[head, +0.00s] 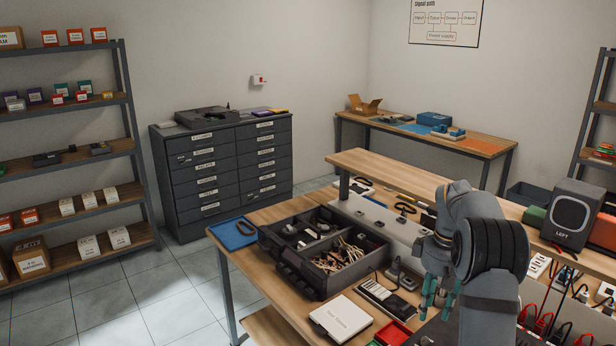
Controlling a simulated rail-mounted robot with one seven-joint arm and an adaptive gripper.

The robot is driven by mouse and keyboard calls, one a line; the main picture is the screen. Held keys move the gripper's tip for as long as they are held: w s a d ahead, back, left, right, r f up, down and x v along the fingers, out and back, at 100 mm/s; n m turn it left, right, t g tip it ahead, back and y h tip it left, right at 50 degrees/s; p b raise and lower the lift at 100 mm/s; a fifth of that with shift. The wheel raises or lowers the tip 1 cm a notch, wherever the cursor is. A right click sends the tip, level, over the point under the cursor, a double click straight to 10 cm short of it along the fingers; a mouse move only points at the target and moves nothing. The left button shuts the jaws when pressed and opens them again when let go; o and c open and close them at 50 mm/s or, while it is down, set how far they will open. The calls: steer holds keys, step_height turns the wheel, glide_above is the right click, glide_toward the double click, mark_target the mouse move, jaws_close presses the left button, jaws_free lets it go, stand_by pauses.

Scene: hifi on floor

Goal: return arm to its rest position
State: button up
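My gripper (437,296) shows in the head view at the lower right, with teal fingers pointing down over the workbench. The two fingers stand apart with a gap between them, and I see nothing held there. My grey arm rises behind and to the right of it and hides part of the bench. The gripper is right of a dark phone-like device and a small grey box with a cable. Whether the fingertips touch anything below cannot be told.
The wooden workbench (262,270) holds a dark divided tray (314,287) with cables, a white box (341,318) and a red bin (393,334). A raised shelf (390,172) and a speaker (567,216) stand behind and right. Clear floor lies left.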

mark_target(426, 340)
step_height(426, 340, down, 10)
steer(key=shift+f, duration=0.1)
stand_by(0.4)
